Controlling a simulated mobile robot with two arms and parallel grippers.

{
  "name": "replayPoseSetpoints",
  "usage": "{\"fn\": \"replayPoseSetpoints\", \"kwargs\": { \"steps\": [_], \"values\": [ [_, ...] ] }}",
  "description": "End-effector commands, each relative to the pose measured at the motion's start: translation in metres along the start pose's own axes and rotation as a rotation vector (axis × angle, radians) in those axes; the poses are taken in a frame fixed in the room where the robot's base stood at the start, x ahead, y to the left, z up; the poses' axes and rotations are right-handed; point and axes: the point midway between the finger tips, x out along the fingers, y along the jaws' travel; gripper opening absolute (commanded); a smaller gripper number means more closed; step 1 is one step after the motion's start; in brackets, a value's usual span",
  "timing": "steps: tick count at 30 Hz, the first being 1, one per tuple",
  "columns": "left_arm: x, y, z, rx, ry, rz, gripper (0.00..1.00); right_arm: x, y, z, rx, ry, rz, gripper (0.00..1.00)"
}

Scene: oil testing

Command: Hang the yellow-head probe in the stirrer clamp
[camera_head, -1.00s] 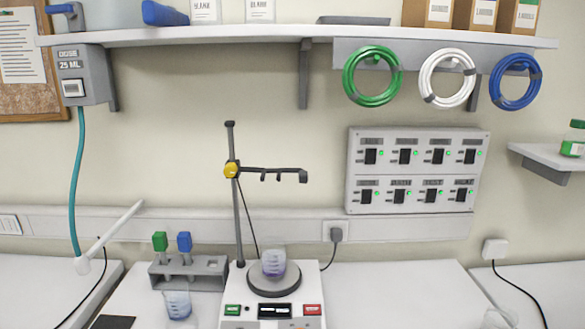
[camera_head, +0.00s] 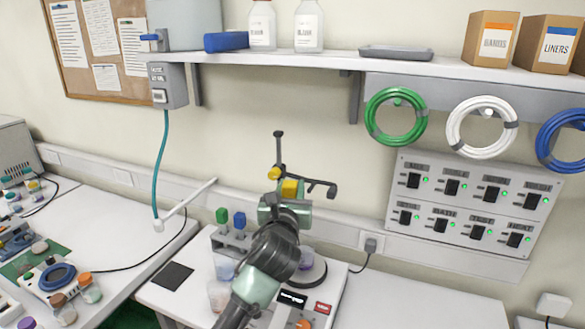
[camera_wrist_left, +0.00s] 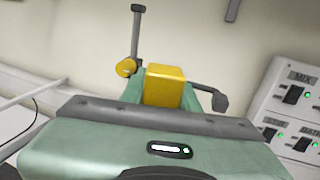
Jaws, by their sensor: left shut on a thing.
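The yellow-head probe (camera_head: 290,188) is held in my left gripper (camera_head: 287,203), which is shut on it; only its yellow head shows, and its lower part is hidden. The yellow head also fills the middle of the left wrist view (camera_wrist_left: 164,87). The stirrer clamp (camera_head: 322,188) is a dark arm on an upright rod (camera_head: 279,150) with a yellow knob (camera_head: 274,173). The probe's head appears in front of the clamp arm; I cannot tell if they touch. In the left wrist view the clamp's end (camera_wrist_left: 219,101) shows right of the head. My right gripper is not in view.
A rack (camera_head: 229,245) with a green-head and a blue-head probe stands left of the stirrer (camera_head: 322,300). My left arm covers part of the stirrer. Beakers stand near the rack. A switch panel (camera_head: 465,212) is on the wall at right.

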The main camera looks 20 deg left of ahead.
Motion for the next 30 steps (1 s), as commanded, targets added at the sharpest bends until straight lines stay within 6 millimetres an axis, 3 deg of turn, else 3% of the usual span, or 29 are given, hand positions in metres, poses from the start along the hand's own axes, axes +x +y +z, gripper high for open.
{"fn": "replayPoseSetpoints", "kwargs": {
  "steps": [4, 14, 30],
  "values": [
    [0.008, -0.002, 0.012, -0.003, 0.002, 0.002, 0.0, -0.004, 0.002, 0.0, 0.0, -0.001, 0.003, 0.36],
    [0.024, -0.006, 0.009, -0.005, 0.001, 0.002, 0.0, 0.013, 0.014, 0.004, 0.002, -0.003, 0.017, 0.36],
    [0.061, -0.016, 0.008, -0.005, 0.0, 0.002, 0.0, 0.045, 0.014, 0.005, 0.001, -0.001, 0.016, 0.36]
  ]
}}
